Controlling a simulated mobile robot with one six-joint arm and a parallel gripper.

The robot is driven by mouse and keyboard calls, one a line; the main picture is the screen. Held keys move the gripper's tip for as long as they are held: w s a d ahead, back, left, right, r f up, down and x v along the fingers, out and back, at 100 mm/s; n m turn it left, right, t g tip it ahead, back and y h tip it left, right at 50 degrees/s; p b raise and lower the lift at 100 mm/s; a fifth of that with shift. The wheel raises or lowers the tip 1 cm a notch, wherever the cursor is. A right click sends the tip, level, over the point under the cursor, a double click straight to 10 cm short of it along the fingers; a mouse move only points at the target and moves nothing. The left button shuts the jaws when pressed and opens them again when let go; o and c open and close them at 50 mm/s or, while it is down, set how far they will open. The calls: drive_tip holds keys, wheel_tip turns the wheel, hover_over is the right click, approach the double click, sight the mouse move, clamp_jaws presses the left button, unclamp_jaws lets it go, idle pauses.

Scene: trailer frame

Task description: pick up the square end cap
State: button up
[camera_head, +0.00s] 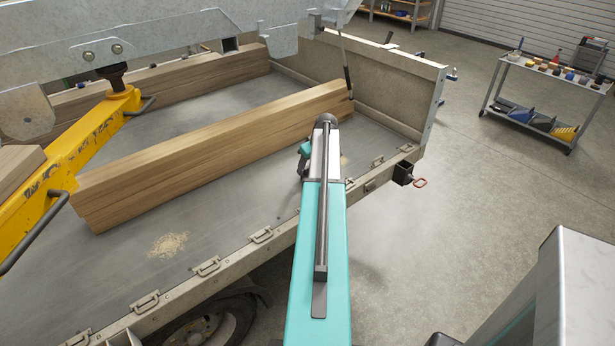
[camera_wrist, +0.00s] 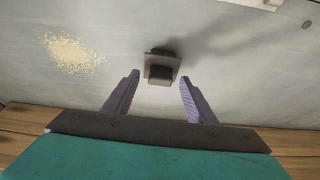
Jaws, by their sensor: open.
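The square end cap (camera_wrist: 161,73) is a dark grey square plate with a smaller block on it. In the wrist view it sits on the grey trailer bed. My gripper (camera_wrist: 160,79) is open, its two purple fingers to the left and right of the cap's near part, with visible gaps on both sides. Whether the fingertips are down at the cap's height, I cannot tell.
A long timber beam (camera_head: 215,148) lies on the trailer bed (camera_head: 125,270), and timber also shows low in the wrist view (camera_wrist: 22,140). Sawdust (camera_wrist: 72,52) lies left of the cap. A yellow bar (camera_head: 75,160) crosses at left. A tool cart (camera_head: 550,85) stands far right.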

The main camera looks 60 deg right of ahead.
clamp_jaws()
drive_tip(key=shift+r, duration=0.2)
idle(0.3)
drive_tip(key=shift+r+b, duration=0.65)
drive_tip(key=shift+r, duration=1)
drive_tip(key=s+a+b, duration=0.1)
drive_tip(key=s+a, duration=0.2)
drive_tip(key=s, duration=0.4)
drive_tip(key=s+a+r+b, duration=0.1)
drive_tip(key=s+a, duration=0.3)
drive_tip(key=s, duration=0.3)
drive_tip(key=shift+a+r+b, duration=0.15)
drive_tip(key=shift+a+b, duration=0.05)
drive_tip(key=shift+b, duration=0.15)
drive_tip(key=shift+s, duration=0.1)
